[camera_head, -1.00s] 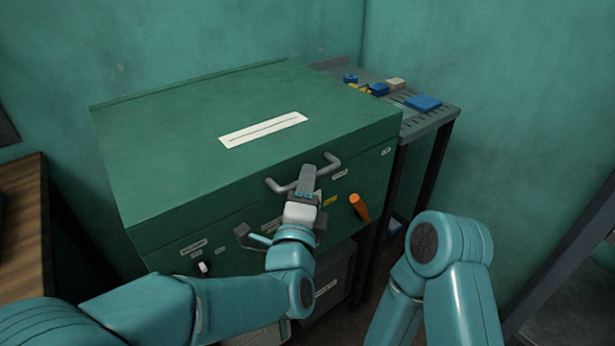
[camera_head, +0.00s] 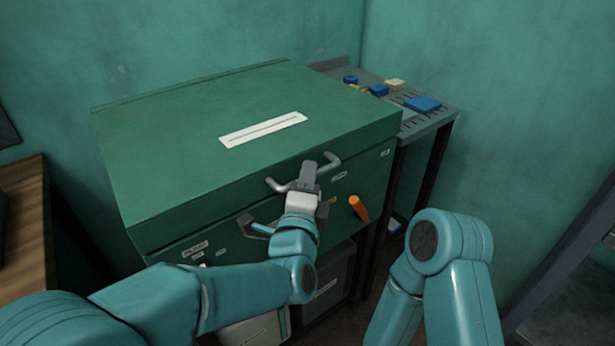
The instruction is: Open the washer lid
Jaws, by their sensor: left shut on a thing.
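The washer is a green box with a flat lid (camera_head: 195,120) that bears a white label strip. The lid looks closed or nearly so; I cannot tell whether there is a gap along its front seam. A grey bar handle (camera_head: 331,162) sticks out from the lid's front edge. My left gripper (camera_head: 308,174) is shut on the middle of this handle, and its fingers hide that part of the bar. My right arm shows at the lower right, but its gripper is out of view.
An orange lever (camera_head: 358,208) sticks out of the washer's front, right of my left gripper. A slotted metal side table (camera_head: 429,122) with blue and tan parts stands at the right. A wooden surface (camera_head: 25,225) is at the left. Green walls stand close behind.

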